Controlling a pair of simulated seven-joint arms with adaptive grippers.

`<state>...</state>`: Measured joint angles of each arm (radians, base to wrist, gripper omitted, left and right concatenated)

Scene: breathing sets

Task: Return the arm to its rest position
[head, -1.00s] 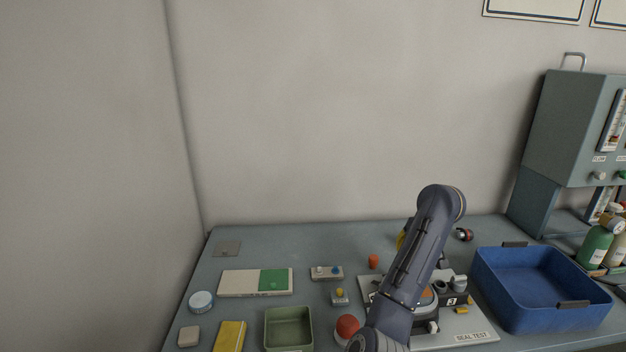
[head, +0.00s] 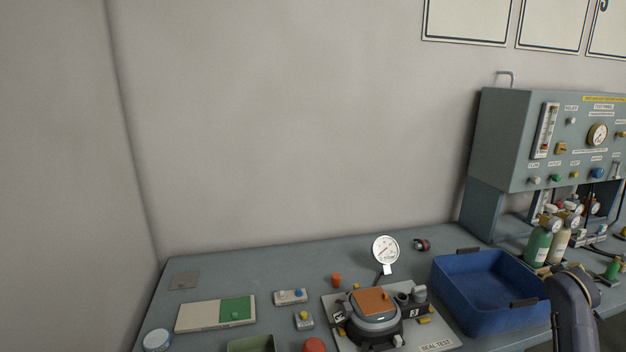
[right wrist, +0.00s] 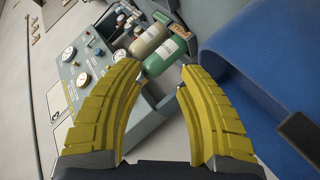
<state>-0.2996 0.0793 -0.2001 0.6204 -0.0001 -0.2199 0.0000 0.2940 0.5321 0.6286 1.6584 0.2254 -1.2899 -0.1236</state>
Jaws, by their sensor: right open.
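My right arm (head: 573,308) shows at the lower right of the head view, in front of the blue bin's right side. Its gripper is out of the head view. In the right wrist view my right gripper (right wrist: 152,100) has its two yellow ribbed fingers apart, with nothing between them. Beyond the fingertips are a green bottle (right wrist: 165,57) and a cream bottle (right wrist: 150,40), apart from the fingers. My left gripper is not in view.
A blue bin (head: 447,285) stands right of the seal test fixture (head: 437,345), which has a gauge (head: 385,250) behind it. A grey gas panel (head: 503,140) stands at the right. A white and green board (head: 195,316) lies at left.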

